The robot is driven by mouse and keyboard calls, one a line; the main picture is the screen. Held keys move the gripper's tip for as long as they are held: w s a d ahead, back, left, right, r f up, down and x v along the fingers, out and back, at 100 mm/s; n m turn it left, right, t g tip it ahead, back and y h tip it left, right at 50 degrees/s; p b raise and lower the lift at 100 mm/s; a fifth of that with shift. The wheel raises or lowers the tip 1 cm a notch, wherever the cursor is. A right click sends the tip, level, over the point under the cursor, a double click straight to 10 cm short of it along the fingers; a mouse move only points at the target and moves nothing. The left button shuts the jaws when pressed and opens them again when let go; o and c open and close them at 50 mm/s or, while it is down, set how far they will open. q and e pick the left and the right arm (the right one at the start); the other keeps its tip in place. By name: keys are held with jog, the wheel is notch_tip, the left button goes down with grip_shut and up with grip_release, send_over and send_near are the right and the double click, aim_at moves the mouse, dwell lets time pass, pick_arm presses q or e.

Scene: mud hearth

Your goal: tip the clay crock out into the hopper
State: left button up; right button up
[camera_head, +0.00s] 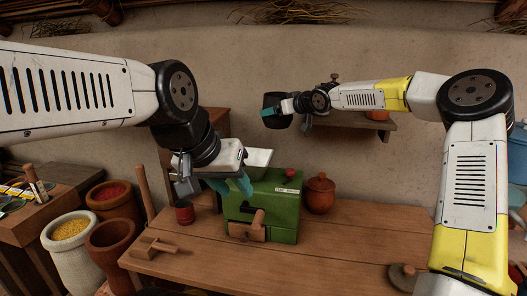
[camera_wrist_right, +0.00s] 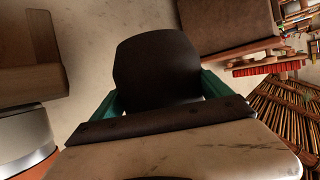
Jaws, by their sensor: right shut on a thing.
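The dark clay crock (camera_head: 273,103) is in the air in front of the wall, up and to the right of the hopper in the head view. My right gripper (camera_head: 285,108) is shut on it. In the right wrist view the crock (camera_wrist_right: 158,70) sits between the two teal fingers, and its contents are hidden. The pale hopper (camera_head: 258,157) is on top of a green box-shaped mill (camera_head: 270,205) on the bench, partly hidden by my left gripper. My left gripper (camera_head: 232,184) is just in front of the hopper, its teal fingers apart and empty.
A wooden mallet (camera_head: 152,247) lies on the bench (camera_head: 350,245). A wall shelf (camera_head: 350,121) is behind my right arm. Sacks and pots stand at left.

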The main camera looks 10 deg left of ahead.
jog(key=shift+w+r, duration=0.1)
jog(key=shift+w, duration=0.15)
